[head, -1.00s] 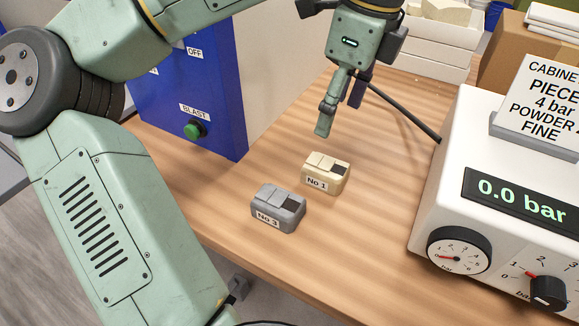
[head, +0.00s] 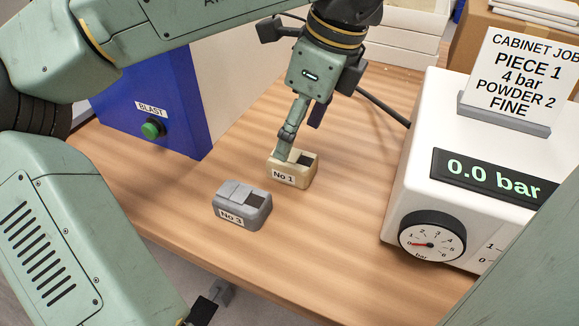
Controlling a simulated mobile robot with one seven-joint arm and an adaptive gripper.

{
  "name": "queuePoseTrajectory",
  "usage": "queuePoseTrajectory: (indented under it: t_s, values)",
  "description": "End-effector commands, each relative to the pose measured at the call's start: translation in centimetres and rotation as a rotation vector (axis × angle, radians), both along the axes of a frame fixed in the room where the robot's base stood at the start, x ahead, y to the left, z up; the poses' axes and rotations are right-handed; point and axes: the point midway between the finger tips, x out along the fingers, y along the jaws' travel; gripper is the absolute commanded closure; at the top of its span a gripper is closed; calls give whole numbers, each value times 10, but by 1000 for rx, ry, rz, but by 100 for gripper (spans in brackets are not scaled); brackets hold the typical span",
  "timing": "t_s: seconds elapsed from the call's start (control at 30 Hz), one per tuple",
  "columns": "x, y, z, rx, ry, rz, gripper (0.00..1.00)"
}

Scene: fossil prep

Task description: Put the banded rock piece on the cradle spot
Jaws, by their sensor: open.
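My gripper (head: 297,138) is open, pointing down over the cream block labelled "No 1" (head: 300,177). One fingertip reaches the block's top and hides part of it; I cannot tell whether it touches. A grey block labelled "No 3" (head: 241,206) sits on the table to its front left. Both blocks have a dark square on top. No clear bands show on either, so I cannot tell which is the banded rock piece. I cannot make out a marked cradle spot.
A white machine (head: 425,150) with a "0.0 bar" display and a job card (head: 512,78) stands on the right. A blue panel (head: 175,110) with a green BLAST button is on the left. White trays (head: 405,45) are at the back. The wooden table (head: 330,240) is clear in front.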

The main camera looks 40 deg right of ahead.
Motion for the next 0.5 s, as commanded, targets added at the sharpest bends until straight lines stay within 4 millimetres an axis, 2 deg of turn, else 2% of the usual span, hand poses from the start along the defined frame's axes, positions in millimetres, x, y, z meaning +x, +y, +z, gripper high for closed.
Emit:
queuePoseTrajectory:
  t_s: [0.17, 0.5]
  values:
    - [2, 1, -13, -1, 1, -3, 35]
    - [5, 0, -56, 1, -2, 0, 35]
